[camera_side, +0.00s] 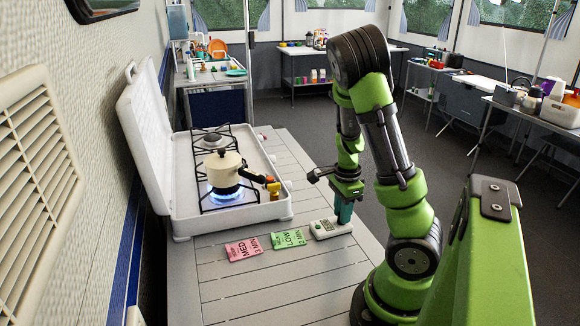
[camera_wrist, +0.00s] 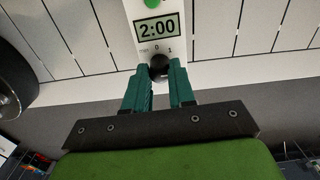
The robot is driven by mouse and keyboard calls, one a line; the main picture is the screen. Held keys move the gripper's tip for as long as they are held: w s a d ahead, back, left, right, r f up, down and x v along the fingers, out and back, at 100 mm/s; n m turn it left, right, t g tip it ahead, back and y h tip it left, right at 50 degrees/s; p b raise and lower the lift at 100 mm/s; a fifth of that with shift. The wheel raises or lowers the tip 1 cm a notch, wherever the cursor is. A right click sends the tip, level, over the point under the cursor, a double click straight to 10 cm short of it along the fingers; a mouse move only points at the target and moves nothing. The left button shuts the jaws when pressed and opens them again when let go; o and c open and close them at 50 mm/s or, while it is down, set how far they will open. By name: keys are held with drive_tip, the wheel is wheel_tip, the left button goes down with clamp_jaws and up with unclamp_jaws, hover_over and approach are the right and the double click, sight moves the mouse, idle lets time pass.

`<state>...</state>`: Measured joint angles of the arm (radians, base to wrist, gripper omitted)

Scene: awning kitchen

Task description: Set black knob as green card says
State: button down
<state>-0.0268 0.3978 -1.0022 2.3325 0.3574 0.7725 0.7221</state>
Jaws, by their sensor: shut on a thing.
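A white timer (camera_side: 330,228) lies on the slatted table, and its display (camera_wrist: 157,28) reads 2:00 in the wrist view. A black knob (camera_wrist: 158,67) sits below the display, near small marks 0 and 1. My gripper (camera_wrist: 160,76) has its teal fingers shut on the black knob, hiding part of it. In the side view my gripper (camera_side: 344,214) points down at the right end of the timer. The green card (camera_side: 288,240) lies left of the timer and appears to read LOW, 2 MIN. A green button (camera_wrist: 152,3) shows above the display.
A pink card (camera_side: 244,249), apparently reading MED, lies left of the green one. The white stove (camera_side: 181,222) has its lid up. A cream pot (camera_side: 222,171) stands over a blue flame (camera_side: 222,193). The table front (camera_side: 260,295) is clear.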

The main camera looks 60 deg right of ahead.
idle(0.4)
drive_tip(key=c, duration=0.9)
unclamp_jaws()
drive_tip(key=shift+c, duration=0.2)
wheel_tip(320, 180, up, 17)
